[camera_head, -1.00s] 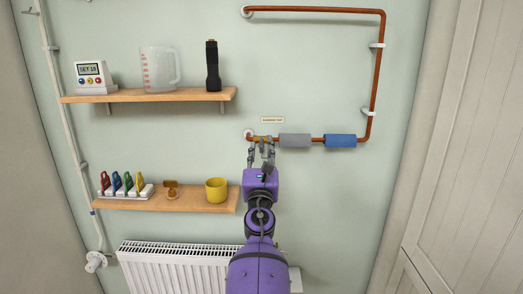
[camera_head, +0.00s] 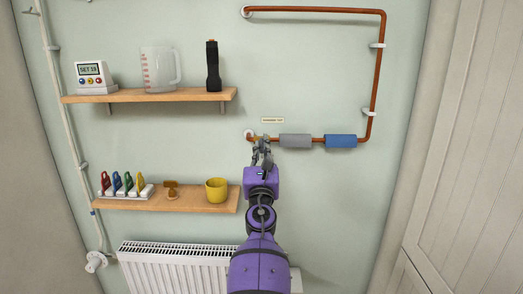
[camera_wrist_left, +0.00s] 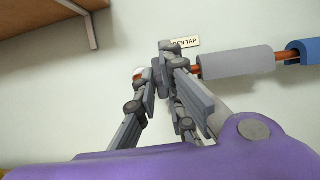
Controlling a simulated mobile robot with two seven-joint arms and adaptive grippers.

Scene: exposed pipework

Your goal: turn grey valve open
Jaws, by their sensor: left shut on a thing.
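A copper pipe (camera_head: 378,70) runs along the wall, and its lower run ends at a wall fitting on the left. The grey valve sits on this lower run below a small label (camera_head: 272,120), mostly hidden by my left gripper (camera_head: 262,146). In the left wrist view, the left gripper (camera_wrist_left: 166,70) is shut on a small grey part at the pipe, which I take to be the valve's handle. The fingers hide most of it, so its exact angle is unclear. The label (camera_wrist_left: 185,43) shows just behind the fingertips. My right gripper is not in view.
A grey sleeve (camera_head: 295,141) and a blue sleeve (camera_head: 341,141) surround the pipe right of the gripper. Two shelves on the left hold a jug (camera_head: 159,67), a torch (camera_head: 213,66) and a yellow mug (camera_head: 216,190). A radiator (camera_head: 185,268) is below.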

